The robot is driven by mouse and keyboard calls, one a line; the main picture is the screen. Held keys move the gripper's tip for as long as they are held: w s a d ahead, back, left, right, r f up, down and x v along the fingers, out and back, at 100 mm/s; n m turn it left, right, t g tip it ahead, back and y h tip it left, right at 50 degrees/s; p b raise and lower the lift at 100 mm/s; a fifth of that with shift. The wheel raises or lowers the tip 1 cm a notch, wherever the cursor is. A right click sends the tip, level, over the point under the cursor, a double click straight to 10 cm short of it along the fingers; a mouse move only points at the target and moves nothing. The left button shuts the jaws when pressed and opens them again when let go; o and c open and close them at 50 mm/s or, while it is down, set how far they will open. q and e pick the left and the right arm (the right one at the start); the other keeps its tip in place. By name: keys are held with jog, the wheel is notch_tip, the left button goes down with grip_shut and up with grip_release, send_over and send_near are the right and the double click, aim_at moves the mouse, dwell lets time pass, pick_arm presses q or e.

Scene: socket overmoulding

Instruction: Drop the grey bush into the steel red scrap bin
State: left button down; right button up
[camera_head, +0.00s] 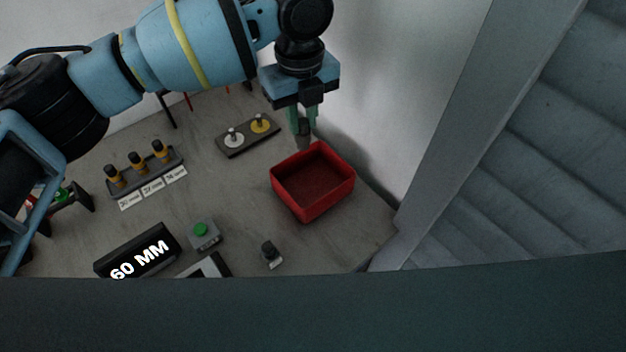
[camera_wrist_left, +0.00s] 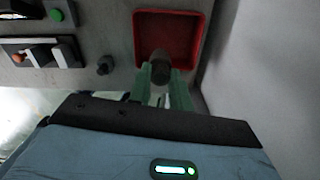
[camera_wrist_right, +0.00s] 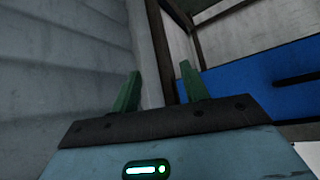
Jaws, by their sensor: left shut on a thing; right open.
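My left gripper (camera_head: 304,122) is shut on the grey bush (camera_head: 304,141), a dark grey piece between its green fingertips. The bush also shows in the left wrist view (camera_wrist_left: 160,68), between the fingertips (camera_wrist_left: 163,78). The red scrap bin (camera_head: 315,206) is an open red box on the table's right part. In the head view the bush hangs at the bin's back edge; in the left wrist view it overlaps the near part of the bin. Its exact height over the rim I cannot tell. My right gripper (camera_wrist_right: 160,92) is open and empty, away from the table.
The grey table (camera_head: 240,185) bears a rack with several black and yellow pieces (camera_head: 138,166), a plate with two knobs (camera_head: 248,135), a green button box (camera_head: 204,236), a "60 MM" display (camera_head: 138,252) and a small dark piece (camera_head: 271,252). A wall stands behind the bin.

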aim_at(303, 136)
pick_arm(q)
jog(key=shift+w+f+b, duration=0.1)
jog(key=shift+f+b, duration=1)
jog(key=shift+f, duration=1.8)
jog(key=c, duration=1.5)
grip_release()
jog(key=shift+r, duration=0.1)
jog(key=o, duration=0.3)
pick_arm(e)
jog(key=f, duration=0.1)
jog(key=s, duration=0.1)
jog(key=f, duration=0.1)
jog(key=shift+s+a+f+g, duration=0.15)
jog(key=shift+s+f+g, duration=0.1)
jog(key=shift+f+g, duration=0.1)
jog(key=shift+f, duration=0.1)
pick_arm(q)
jog(key=shift+r, duration=0.45)
notch_tip(303, 136, up, 7)
jog(key=shift+f, duration=0.1)
pick_arm(e)
jog(key=shift+s, duration=0.1)
